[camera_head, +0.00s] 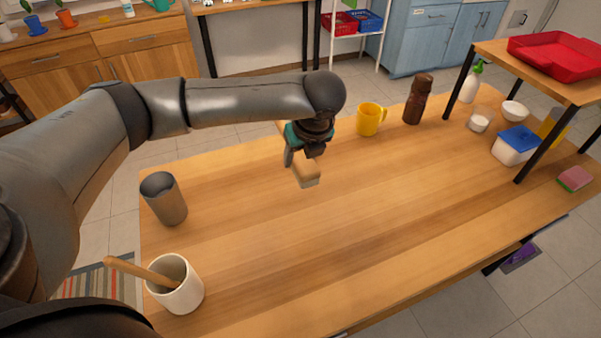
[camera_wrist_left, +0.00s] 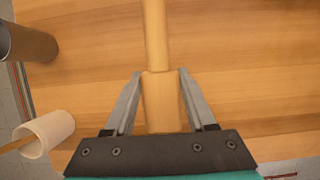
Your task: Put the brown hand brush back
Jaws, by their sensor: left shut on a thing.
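My left gripper (camera_head: 303,160) is over the far middle part of the wooden table (camera_head: 300,245). It is shut on the light brown hand brush (camera_head: 307,175), whose end with pale bristles shows below the fingers. I cannot tell whether the bristles touch the table. In the left wrist view the brush (camera_wrist_left: 161,100) lies between the two fingertips of the left gripper (camera_wrist_left: 162,95), with its narrower part pointing away. My right gripper is not in view.
A grey cup (camera_head: 165,200) and a white pot (camera_head: 178,290) with a wooden stick stand at the left. A yellow mug (camera_head: 369,119) and a brown bottle (camera_head: 417,99) stand at the far edge. A raised shelf (camera_head: 540,72) is at the right. The table's middle is clear.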

